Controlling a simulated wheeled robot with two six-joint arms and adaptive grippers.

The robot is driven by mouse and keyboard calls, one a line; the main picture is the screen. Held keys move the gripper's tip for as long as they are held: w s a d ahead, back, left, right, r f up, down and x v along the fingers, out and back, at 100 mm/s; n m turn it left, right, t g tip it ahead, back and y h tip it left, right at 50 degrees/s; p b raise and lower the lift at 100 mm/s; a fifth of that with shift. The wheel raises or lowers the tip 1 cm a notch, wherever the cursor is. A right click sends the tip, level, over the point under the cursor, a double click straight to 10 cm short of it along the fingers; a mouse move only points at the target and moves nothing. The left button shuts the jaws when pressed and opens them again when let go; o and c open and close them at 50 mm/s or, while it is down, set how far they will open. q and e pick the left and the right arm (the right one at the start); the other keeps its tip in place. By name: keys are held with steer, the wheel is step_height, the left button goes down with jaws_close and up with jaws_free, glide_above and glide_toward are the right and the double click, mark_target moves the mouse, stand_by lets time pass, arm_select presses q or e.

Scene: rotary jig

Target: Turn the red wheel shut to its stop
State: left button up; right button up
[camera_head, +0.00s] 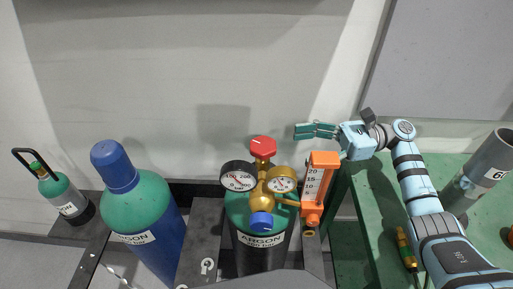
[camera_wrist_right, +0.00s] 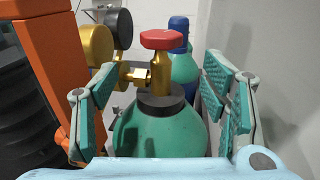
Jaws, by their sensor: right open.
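The red wheel (camera_head: 263,147) sits on top of the brass valve of the green-shouldered argon cylinder (camera_head: 245,208) in the head view. In the right wrist view the red wheel (camera_wrist_right: 168,39) shows upright on its brass stem, ahead of the fingers and roughly between them. My right gripper (camera_head: 298,131) is to the right of and apart from the wheel in the head view. In the right wrist view its teal-padded fingers (camera_wrist_right: 160,102) are spread wide with nothing between them. My left gripper is not in view.
Two gauges (camera_head: 238,176) (camera_head: 282,179), a blue knob (camera_head: 262,221) and an orange flowmeter (camera_head: 318,180) crowd the valve. A blue-capped cylinder (camera_head: 137,200) and a small cylinder (camera_head: 62,194) stand left. A green bench (camera_head: 375,215) and a grey tube (camera_head: 488,165) are right.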

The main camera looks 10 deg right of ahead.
mark_target(263, 149)
steer(key=a, duration=0.3)
steer(key=a+p, duration=0.1)
steer(key=a, duration=0.3)
steer(key=w+a+p, duration=0.1)
steer(key=a, duration=0.2)
steer(key=shift+a+r, duration=0.15)
steer(key=shift+a, duration=0.1)
steer(key=c, duration=1.2)
steer(key=shift+o, duration=0.2)
steer(key=m+t+p, duration=0.1)
steer(key=m+t, duration=0.1)
steer(key=t, duration=0.1)
steer(key=shift+s+h, duration=0.15)
steer(key=shift+h, duration=0.15)
steer(key=shift+m+t+p, duration=0.35)
steer(key=shift+m+t, duration=0.05)
steer(key=shift+t, duration=0.6)
steer(key=o, duration=1.2)
steer(key=shift+c, duration=0.2)
